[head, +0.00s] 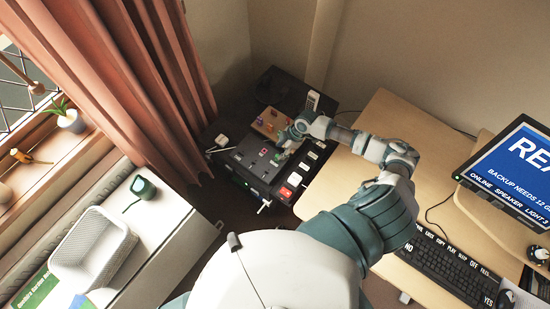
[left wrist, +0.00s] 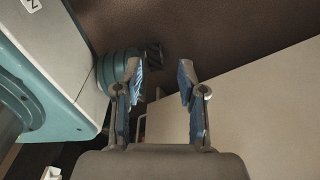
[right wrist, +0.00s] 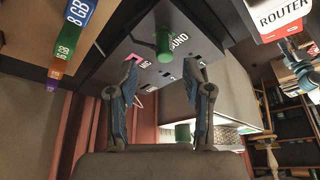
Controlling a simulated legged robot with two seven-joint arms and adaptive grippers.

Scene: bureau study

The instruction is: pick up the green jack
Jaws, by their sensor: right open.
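The green jack (right wrist: 164,42) shows in the right wrist view as a green cylinder against the grey face of a box (right wrist: 205,82) with white lettering. I cannot tell whether it sits in a socket. My right gripper (right wrist: 163,76) is open and empty, its fingertips apart on either side below the jack in that view. In the head view the right gripper (head: 287,137) hangs over the dark box (head: 246,152), and it hides part of the top. My left gripper (left wrist: 160,72) is open and empty in the left wrist view, above the floor and a pale surface.
A pink plug (right wrist: 131,59) is close to the right gripper's left finger. Coloured tags (right wrist: 78,12) and a router label (right wrist: 285,14) flank it. The desk (head: 325,190) carries a keyboard (head: 445,265) and monitor (head: 515,170). A white basket (head: 92,250) stands at left.

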